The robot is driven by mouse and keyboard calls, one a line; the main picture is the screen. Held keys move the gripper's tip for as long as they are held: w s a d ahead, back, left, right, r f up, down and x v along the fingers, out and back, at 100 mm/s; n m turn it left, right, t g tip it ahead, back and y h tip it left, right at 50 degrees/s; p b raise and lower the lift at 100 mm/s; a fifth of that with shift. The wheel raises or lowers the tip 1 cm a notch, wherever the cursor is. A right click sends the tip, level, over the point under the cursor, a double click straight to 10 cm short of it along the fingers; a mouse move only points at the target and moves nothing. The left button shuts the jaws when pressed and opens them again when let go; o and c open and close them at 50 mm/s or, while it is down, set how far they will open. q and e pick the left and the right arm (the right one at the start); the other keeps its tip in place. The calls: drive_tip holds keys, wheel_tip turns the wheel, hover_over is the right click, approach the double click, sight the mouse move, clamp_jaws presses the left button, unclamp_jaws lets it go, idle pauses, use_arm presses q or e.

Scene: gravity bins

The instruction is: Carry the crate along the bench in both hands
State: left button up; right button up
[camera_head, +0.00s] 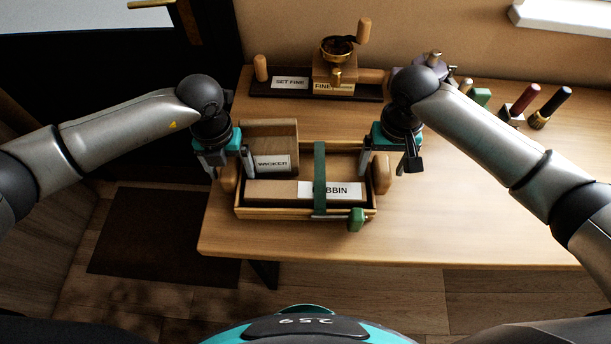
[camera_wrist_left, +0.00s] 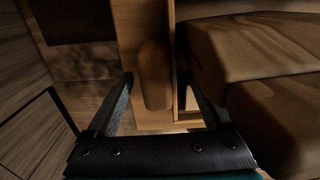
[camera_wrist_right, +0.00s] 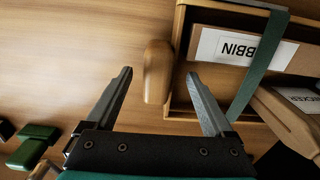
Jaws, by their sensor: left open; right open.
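The wooden crate (camera_head: 268,213) sits near the bench's front edge, with a rounded handle at each end. My left gripper (camera_head: 228,165) is open at the crate's left end; in the left wrist view its fingers (camera_wrist_left: 159,82) stand either side of the left handle (camera_wrist_left: 155,72). My right gripper (camera_head: 385,165) is open at the right end; in the right wrist view its fingers (camera_wrist_right: 158,75) stand either side of the right handle (camera_wrist_right: 157,68). The crate holds a box labelled WICKER (camera_head: 272,135) and a box (camera_head: 278,189) whose label is partly hidden by a green strap (camera_head: 320,178).
The wooden bench (camera_head: 450,225) is clear to the right of the crate. Behind stand a dark tray marked SET FINE (camera_head: 290,83) and a grinder-like device (camera_head: 337,68). Several small handled items, including a dark red one (camera_head: 521,103), stand at the back right.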

use_arm(q)
drive_tip(key=shift+f, duration=0.9)
use_arm(e)
drive_tip(key=shift+f, duration=0.9)
use_arm(q)
clamp_jaws()
use_arm(e)
clamp_jaws()
use_arm(q)
drive_tip(key=shift+r, duration=0.1)
